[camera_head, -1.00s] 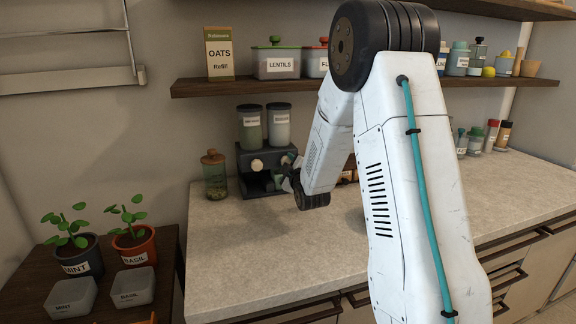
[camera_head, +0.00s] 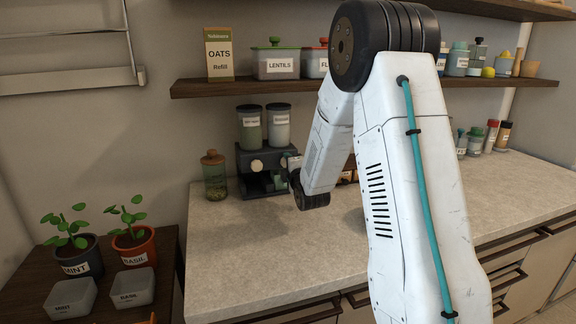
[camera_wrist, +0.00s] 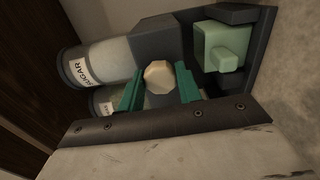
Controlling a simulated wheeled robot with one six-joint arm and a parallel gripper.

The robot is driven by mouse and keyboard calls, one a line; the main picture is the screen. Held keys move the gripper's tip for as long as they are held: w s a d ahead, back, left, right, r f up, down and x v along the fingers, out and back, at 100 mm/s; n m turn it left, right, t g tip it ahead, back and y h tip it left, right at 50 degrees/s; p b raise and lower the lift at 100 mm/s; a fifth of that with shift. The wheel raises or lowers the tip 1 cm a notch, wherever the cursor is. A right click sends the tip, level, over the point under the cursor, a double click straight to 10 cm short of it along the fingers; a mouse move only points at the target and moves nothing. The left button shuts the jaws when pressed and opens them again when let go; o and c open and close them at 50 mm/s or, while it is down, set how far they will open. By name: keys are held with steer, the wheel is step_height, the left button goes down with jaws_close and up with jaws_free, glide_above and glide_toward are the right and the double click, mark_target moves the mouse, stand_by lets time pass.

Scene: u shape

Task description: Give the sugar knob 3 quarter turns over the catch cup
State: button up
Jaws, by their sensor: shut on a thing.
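The dispenser (camera_head: 246,160) stands at the back of the counter with two jars on top. The jar labelled SUGAR (camera_wrist: 105,64) lines up with a cream faceted sugar knob (camera_wrist: 159,77) in the wrist view. My gripper (camera_wrist: 160,87) has its two green fingers on either side of this knob, shut on it. In the head view my gripper (camera_head: 289,170) is at the dispenser's right front, partly hidden by my wrist. A pale green catch cup (camera_wrist: 222,47) sits in the dispenser's bay, beyond the knob from the sugar jar.
A second cream knob (camera_head: 257,166) is at the dispenser's left. A glass jar with a cork-coloured lid (camera_head: 213,175) stands left of the dispenser. The shelf (camera_head: 220,87) runs above. The counter in front (camera_head: 250,235) is clear.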

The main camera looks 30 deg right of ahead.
steer(key=shift+a, duration=0.1)
steer(key=o, duration=0.9)
steer(key=shift+o, duration=0.2)
steer(key=shift+s, duration=0.1)
steer(key=v, duration=0.7)
steer(key=shift+s, duration=0.3)
steer(key=shift+o, duration=0.2)
steer(key=shift+a, duration=0.1)
